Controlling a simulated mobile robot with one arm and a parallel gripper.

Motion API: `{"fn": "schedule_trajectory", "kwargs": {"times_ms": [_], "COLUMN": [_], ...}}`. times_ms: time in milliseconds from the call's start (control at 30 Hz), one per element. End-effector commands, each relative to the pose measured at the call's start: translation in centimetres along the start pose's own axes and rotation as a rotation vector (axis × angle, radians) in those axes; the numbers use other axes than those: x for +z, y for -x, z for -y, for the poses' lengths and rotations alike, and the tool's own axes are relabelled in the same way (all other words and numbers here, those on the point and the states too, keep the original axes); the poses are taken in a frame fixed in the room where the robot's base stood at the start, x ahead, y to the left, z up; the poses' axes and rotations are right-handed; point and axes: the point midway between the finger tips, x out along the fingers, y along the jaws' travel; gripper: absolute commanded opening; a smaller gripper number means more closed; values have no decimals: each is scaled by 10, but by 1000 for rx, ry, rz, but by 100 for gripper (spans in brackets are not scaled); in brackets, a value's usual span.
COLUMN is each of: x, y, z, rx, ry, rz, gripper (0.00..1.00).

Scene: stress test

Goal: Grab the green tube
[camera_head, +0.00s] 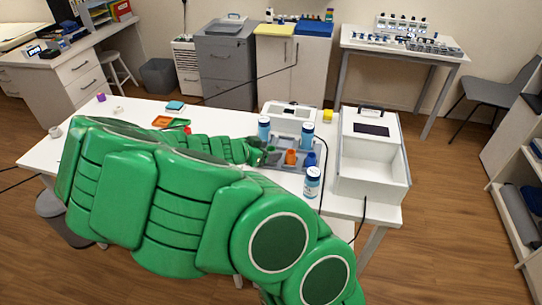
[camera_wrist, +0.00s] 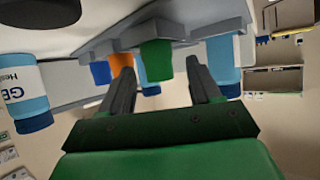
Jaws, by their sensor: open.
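The green tube (camera_wrist: 156,60) hangs down from the grey rack in the wrist view, which looks upside down. It appears between the two fingers of my gripper (camera_wrist: 157,78), beyond the tips or level with them; I cannot tell which. The fingers are apart, with a visible gap on both sides of the tube. An orange tube (camera_wrist: 122,66) and a blue tube (camera_wrist: 101,72) stand left of it in the same rack. In the head view my gripper (camera_head: 264,154) reaches the left side of the grey rack (camera_head: 288,166), and my arm hides much of the table.
Blue-labelled bottles stand around the rack: behind it (camera_head: 264,129), behind right (camera_head: 307,135) and in front right (camera_head: 312,183). Dark cables cross the table's right part.

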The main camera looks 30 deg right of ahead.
Motion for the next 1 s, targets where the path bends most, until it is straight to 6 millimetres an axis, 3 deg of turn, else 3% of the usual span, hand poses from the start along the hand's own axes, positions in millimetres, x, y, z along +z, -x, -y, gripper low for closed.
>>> {"fn": "schedule_trajectory", "kwargs": {"times_ms": [267,667,1000], "x": [0,0,-4], "y": [-2,-2,0], "z": [0,0,0], "rx": [0,1,1], "ry": [1,1,-1], "rz": [0,0,0], "gripper": [63,3,3]}}
